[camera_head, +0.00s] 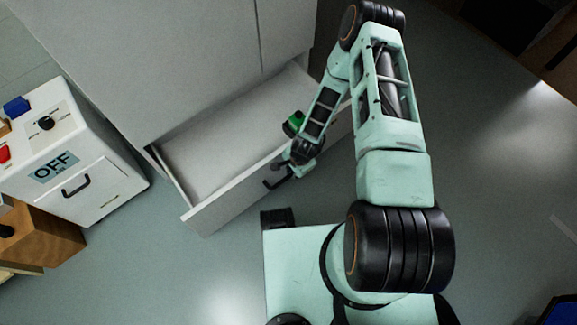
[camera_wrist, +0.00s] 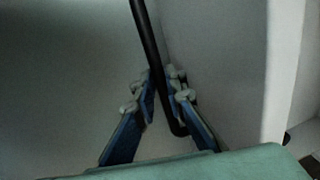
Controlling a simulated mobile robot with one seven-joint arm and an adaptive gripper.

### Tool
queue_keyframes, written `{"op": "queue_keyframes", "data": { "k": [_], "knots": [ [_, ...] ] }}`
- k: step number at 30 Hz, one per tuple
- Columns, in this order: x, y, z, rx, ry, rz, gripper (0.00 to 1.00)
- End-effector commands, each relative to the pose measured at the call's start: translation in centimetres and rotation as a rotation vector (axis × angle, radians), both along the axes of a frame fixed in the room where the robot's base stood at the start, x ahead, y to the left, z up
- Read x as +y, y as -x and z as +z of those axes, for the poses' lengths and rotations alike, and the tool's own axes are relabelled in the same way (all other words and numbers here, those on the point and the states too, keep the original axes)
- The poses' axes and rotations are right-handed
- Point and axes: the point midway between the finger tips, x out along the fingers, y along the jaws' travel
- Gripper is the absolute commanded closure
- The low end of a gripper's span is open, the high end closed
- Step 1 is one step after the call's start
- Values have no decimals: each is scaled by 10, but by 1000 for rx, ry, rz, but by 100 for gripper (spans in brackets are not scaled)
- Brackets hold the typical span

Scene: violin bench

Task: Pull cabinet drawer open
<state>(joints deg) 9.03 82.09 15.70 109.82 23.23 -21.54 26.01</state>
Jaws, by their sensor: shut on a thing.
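The cabinet (camera_head: 170,60) is light grey, and its low drawer (camera_head: 215,135) stands pulled out, with an empty inside in view. A black bar handle (camera_head: 272,184) is on the drawer's front panel (camera_head: 225,207). My gripper (camera_head: 287,172) is at this handle. In the wrist view the two blue-padded fingers of my gripper (camera_wrist: 162,95) are closed around the black handle (camera_wrist: 150,40), one on each side. The part of the handle between the fingers is partly hidden, and my arm covers the right end of the drawer front in the head view.
A white box (camera_head: 65,150) with an OFF label, knob and handle stands left of the drawer. A wooden block (camera_head: 45,235) is below it. My base stands close in front of the drawer. Grey floor (camera_head: 490,180) is clear at the right.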

Motion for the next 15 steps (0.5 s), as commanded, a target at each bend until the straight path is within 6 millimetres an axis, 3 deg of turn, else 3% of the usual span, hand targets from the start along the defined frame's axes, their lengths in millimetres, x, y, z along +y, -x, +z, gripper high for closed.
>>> {"op": "queue_keyframes", "data": {
  "k": [6,15],
  "knots": [
    [-11,16,0,2,0,-2,100],
    [-15,23,0,1,1,0,100]
  ]
}}
